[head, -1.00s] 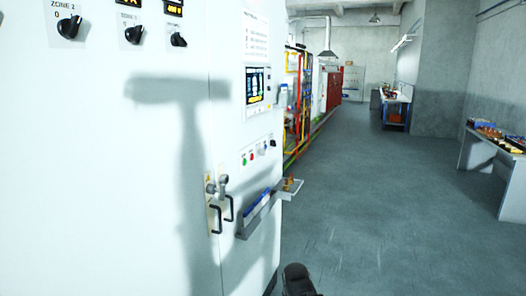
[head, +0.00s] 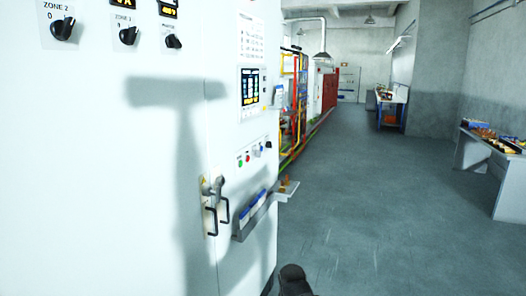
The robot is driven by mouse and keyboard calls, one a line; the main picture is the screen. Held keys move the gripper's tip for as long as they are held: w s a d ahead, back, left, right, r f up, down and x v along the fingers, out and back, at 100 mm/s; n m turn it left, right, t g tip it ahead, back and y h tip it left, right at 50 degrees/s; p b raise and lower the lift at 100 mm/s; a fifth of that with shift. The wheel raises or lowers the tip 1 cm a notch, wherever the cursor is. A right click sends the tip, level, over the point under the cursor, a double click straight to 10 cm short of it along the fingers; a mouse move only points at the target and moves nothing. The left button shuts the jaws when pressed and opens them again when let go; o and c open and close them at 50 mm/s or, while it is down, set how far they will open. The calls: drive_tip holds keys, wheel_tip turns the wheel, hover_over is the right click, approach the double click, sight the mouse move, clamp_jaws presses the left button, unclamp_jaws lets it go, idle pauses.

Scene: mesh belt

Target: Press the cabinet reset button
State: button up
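The cabinet (head: 110,190) is a large white box filling the left side of the head view. A small row of controls sits low on its right-hand face: a green button (head: 240,163), a red button (head: 248,159), a bluish button (head: 257,153) and a black knob or button (head: 268,146). Their labels are too small to read, so I cannot tell by label which is reset. A screen (head: 250,87) is above them. A dark rounded part of my own arm shows at the bottom edge; no gripper fingers are visible, and nothing of mine touches the controls.
Below the buttons, a grey holder (head: 243,229) with blue-and-white papers and a small shelf (head: 286,190) stick out. Black door handles (head: 211,222) and a latch are left of them. Grey floor (head: 370,220) is open to the right, with a table (head: 480,175) at far right.

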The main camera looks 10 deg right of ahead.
clamp_jaws()
idle(1.0)
